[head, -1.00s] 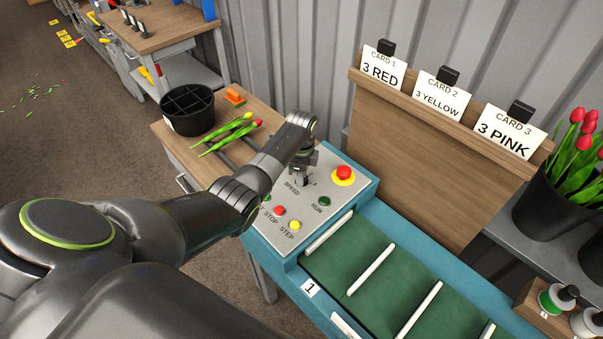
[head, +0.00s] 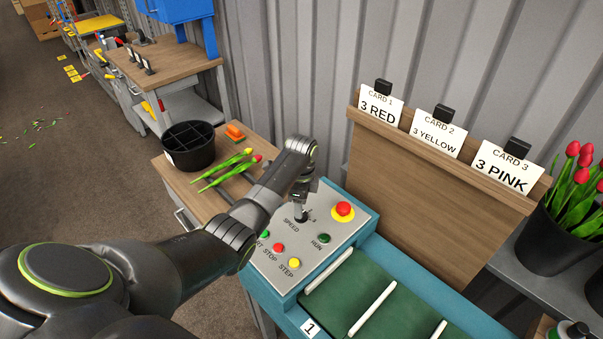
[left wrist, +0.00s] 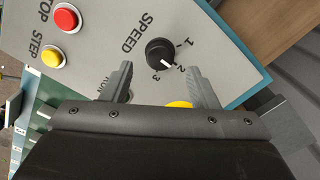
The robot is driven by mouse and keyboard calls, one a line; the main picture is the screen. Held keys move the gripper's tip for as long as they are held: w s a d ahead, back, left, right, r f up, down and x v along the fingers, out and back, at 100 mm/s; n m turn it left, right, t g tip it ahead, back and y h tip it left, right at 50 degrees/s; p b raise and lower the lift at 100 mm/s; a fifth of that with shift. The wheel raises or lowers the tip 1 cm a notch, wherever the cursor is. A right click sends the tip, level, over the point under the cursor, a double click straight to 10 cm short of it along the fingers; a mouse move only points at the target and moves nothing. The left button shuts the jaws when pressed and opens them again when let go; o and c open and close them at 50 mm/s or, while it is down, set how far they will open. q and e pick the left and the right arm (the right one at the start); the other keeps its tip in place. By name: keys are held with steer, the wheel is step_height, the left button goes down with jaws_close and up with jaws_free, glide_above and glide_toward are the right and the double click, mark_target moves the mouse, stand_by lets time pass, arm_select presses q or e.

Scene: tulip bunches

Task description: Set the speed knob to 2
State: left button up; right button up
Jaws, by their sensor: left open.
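The speed knob (left wrist: 160,52) is a round black dial on the grey control panel (left wrist: 215,50). In the left wrist view its white mark points down and right, close to the 2. The digits 1, 2 and 3 show around it. My left gripper (left wrist: 158,69) is open, with its two grey fingers apart and the knob in line with the gap between their tips. In the head view the left gripper (head: 302,196) is over the knob (head: 301,217), which it partly covers. No gripper holds the knob. My right gripper is not in view.
A red stop button (head: 343,209) stands right of the knob. Green, red and yellow buttons line the panel's front. A green conveyor (head: 340,293) with white dividers runs to the lower right. Tulips (head: 226,170) and a black pot (head: 188,146) rest on the side table.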

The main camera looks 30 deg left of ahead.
arm_select(q)
step_height(320, 180, up, 14)
steer(key=p, duration=0.1)
steer(key=shift+f+p, duration=0.25)
steer(key=shift+p, duration=0.1)
